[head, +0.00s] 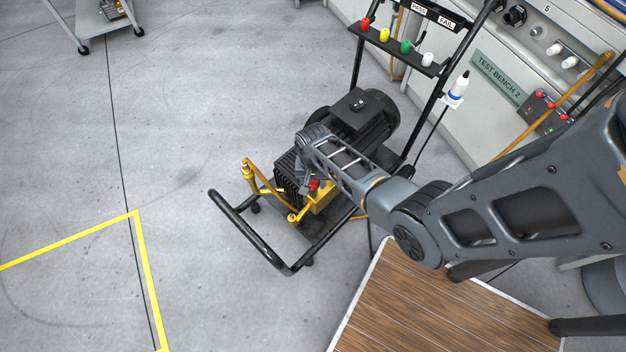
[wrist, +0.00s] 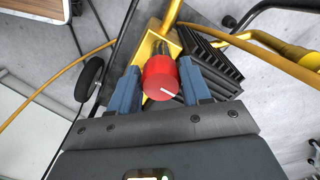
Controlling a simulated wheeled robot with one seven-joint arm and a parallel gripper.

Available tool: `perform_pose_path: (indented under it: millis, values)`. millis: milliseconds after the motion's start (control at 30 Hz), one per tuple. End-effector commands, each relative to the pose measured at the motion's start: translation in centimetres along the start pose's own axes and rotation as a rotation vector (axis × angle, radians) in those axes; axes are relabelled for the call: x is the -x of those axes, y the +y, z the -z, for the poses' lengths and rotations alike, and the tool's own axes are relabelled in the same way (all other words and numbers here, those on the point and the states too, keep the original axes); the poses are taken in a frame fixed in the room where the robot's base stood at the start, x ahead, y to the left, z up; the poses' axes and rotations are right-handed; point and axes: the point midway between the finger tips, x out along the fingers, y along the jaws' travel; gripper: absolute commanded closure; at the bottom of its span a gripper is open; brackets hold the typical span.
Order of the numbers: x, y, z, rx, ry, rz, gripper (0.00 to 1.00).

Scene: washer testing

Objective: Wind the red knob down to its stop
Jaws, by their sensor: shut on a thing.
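The red knob (wrist: 160,79) sits between the two blue-grey fingers of my gripper (wrist: 158,90) in the wrist view. A white line marks its face, pointing to the lower right. The fingers are shut on its sides. Behind the knob is a yellow metal fitting (wrist: 150,45). In the head view, the knob (head: 313,185) shows as a small red patch beside the yellow pump body, partly hidden by my gripper (head: 308,180) and wrist.
The pump unit with its black motor (head: 362,112) stands on a wheeled black cart (head: 252,237). Yellow pipes (head: 262,180) stick up near the cart handle. The test bench (head: 490,75) is at the upper right. Open floor lies to the left.

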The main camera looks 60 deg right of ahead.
Motion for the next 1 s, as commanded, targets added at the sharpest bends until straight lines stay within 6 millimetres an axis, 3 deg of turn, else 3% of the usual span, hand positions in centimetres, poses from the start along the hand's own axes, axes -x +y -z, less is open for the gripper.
perform_pose_path:
  millis: [100, 667, 1000]
  values:
    - [0.0, 0.0, -0.02, 0.0, 0.0, 0.0, 0.83]
    - [0.0, 0.03, -0.08, 0.045, -0.002, -0.001, 0.83]
    - [0.06, 0.11, -0.11, 0.198, -0.003, -0.001, 0.83]
